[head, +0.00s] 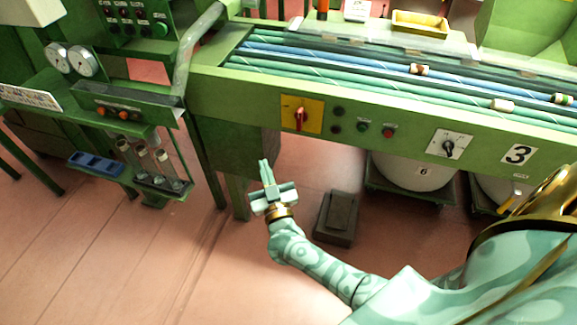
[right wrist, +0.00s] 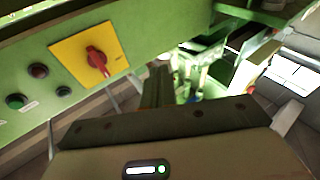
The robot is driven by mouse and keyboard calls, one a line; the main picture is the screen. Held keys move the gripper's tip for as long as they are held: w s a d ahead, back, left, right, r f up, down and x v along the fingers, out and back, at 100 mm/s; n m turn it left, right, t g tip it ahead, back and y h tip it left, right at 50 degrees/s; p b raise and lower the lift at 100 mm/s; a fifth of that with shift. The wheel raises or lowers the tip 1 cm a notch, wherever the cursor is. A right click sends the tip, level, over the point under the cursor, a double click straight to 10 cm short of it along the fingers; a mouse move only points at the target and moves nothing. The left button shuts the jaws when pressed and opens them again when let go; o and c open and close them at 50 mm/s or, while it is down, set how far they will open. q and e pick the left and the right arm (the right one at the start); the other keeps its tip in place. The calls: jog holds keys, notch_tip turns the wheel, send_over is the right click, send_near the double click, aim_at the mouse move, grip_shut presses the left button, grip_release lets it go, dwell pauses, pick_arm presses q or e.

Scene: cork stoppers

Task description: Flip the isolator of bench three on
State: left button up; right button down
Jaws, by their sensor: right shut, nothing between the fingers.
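The isolator is a red rotary knob (head: 301,116) on a yellow plate (head: 287,107), set in the green front of the bench marked 3 (head: 518,154). Its handle looks about upright in the head view. In the right wrist view the red knob (right wrist: 97,61) on its yellow plate (right wrist: 70,48) is at the upper left. My right gripper (head: 264,163) is shut and empty, below and left of the plate, apart from it, fingers pointing up. Its fingertips cannot be made out in the wrist view. My left gripper is not in view.
Right of the isolator are small dark buttons, a green button (head: 362,127), a red button (head: 389,132) and a white-plated black knob (head: 449,147). A dark pedal-like box (head: 337,216) is on the floor. Another green bench with gauges (head: 82,61) stands left. Floor between is free.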

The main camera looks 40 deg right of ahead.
pick_arm(q)
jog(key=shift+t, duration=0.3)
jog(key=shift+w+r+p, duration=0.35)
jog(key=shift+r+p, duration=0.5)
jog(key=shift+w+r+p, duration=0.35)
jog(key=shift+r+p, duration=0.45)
jog(key=shift+p, duration=0.1)
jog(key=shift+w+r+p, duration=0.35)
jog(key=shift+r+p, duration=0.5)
pick_arm(e)
jog(key=s+a+f+n+g+y, duration=0.2)
jog(key=s+f+g+y, duration=0.1)
jog(key=s+f, duration=0.5)
jog(key=s+a+f+n+g+y, duration=0.2)
jog(key=s+f, duration=0.6)
jog(key=f, duration=0.4)
jog(key=shift+s+a+n+g+y, duration=0.3)
jog(key=shift+n+g+y, duration=0.2)
jog(key=shift+g+y, duration=1.1)
jog(key=shift+g+h, duration=0.3)
